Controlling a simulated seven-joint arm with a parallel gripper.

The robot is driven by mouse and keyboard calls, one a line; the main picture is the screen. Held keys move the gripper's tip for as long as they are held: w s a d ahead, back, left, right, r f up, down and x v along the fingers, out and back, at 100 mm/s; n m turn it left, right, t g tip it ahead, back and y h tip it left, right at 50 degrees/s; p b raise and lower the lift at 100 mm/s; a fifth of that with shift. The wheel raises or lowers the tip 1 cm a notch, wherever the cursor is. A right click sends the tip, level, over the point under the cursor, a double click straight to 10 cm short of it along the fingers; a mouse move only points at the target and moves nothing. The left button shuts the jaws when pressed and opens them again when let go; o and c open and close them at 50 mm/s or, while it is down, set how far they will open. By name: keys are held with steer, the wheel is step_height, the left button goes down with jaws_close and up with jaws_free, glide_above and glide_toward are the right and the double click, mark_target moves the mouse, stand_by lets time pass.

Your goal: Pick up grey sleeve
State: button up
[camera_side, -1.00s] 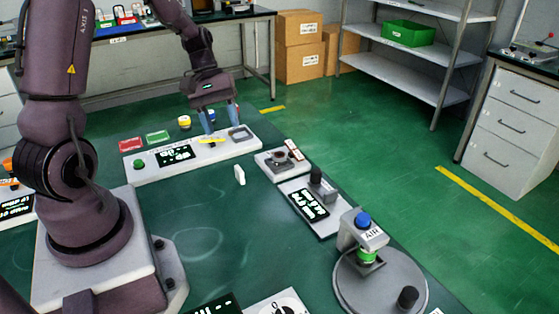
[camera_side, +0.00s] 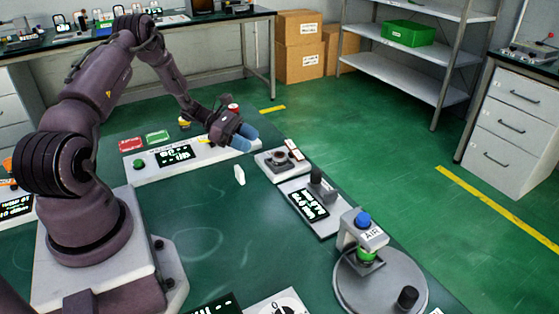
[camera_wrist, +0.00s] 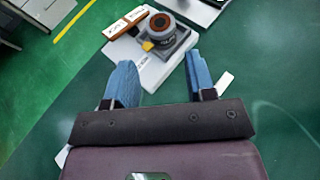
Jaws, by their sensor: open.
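A short grey ring-shaped part (camera_wrist: 163,25), probably the grey sleeve, sits upright on a white plate at the top middle of the wrist view. Its opening looks brown inside. The ring also shows in the side view (camera_side: 278,157), on the small plate right of my gripper. My gripper (camera_side: 246,138) is tilted, its blue fingers pointing right towards that plate. In the wrist view my gripper (camera_wrist: 160,62) is open and empty, its fingers apart and short of the ring. A yellow piece (camera_wrist: 148,46) is beside the ring's base.
A brown labelled block (camera_wrist: 115,28) stands beside the ring. A small white upright piece (camera_side: 239,175) stands on the green table. A display plate with a dark post (camera_side: 316,176) and a round-based AIR station (camera_side: 380,285) lie nearer the camera. The table's middle is clear.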

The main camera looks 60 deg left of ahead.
mark_target(278, 155)
steer(key=x, duration=0.8)
steer(key=shift+w+d, duration=0.1)
steer(key=shift+d, duration=0.05)
steer(key=shift+r, duration=0.1)
steer(key=c, duration=0.6)
